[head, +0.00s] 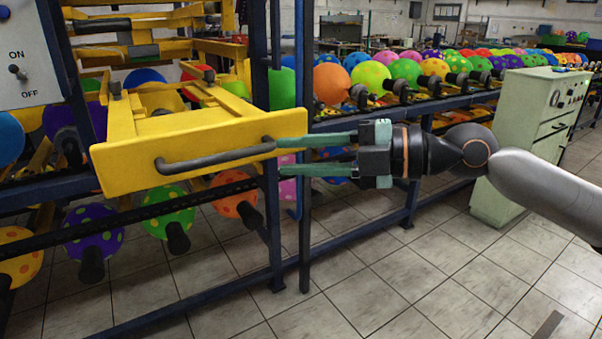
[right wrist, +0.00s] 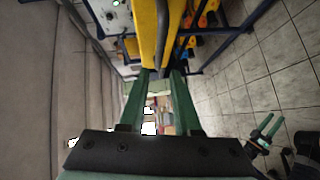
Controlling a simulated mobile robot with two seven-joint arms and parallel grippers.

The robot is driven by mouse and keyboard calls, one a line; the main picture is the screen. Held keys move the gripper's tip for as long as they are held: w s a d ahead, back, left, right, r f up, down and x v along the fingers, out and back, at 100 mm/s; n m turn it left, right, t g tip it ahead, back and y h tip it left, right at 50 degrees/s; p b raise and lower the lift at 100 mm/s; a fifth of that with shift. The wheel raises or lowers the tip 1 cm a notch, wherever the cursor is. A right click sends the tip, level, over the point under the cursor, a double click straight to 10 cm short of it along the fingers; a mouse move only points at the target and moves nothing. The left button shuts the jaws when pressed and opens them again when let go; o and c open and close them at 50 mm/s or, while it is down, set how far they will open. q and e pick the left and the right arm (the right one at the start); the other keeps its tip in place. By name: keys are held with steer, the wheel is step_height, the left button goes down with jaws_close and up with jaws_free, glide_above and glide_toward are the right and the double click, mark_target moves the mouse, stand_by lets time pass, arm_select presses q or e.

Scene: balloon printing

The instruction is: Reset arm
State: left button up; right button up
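The right gripper (head: 281,156) reaches in from the right in the head view. Its two green fingers are apart with nothing between them, so it is open. The tips are just right of the dark handle (head: 215,156) on the front of a yellow drawer-like panel (head: 130,172), close to the panel's right end. In the right wrist view the fingers (right wrist: 160,73) point toward the yellow panel (right wrist: 149,30). Small green fingers of my left gripper (right wrist: 270,122) show at lower right there, apart and seemingly empty. It is outside the head view.
A blue metal frame (head: 304,230) stands behind the right gripper. Rows of colourful balloons (head: 333,84) hang on racks behind and below. A pale green control cabinet (head: 525,125) is at right, near my right arm. A switch box (head: 28,60) is at upper left. The tiled floor in front is clear.

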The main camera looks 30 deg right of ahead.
arm_select(q)
steer(key=shift+s+a+f, duration=0.15)
steer(key=shift+s+f, duration=0.1)
steer(key=shift+f, duration=0.05)
arm_select(e)
steer(key=shift+s, duration=0.15)
step_height(320, 180, down, 30)
steer(key=w+m+h, duration=0.2)
steer(key=m+h, duration=0.1)
steer(key=m, duration=0.9)
steer(key=s+a+f+m+g+h, duration=0.1)
steer(key=s+a+f+m+h, duration=0.3)
steer(key=s+f, duration=0.55)
steer(key=s+a+f+m+g+h, duration=0.15)
steer(key=s+a+f+m, duration=0.4)
steer(key=f, duration=0.65)
arm_select(q)
step_height(320, 180, up, 14)
steer(key=a+p, duration=0.2)
steer(key=p, duration=1.6)
steer(key=shift+s+a+n+y, duration=0.4)
steer(key=shift+s, duration=0.05)
arm_select(e)
steer(key=s+d+r+m+h, duration=0.1)
steer(key=d+r, duration=0.3)
steer(key=r, duration=0.9)
steer(key=shift+s+d+r+m+t, duration=0.15)
steer(key=shift+s+r+m+t, duration=0.25)
steer(key=shift+m, duration=0.25)
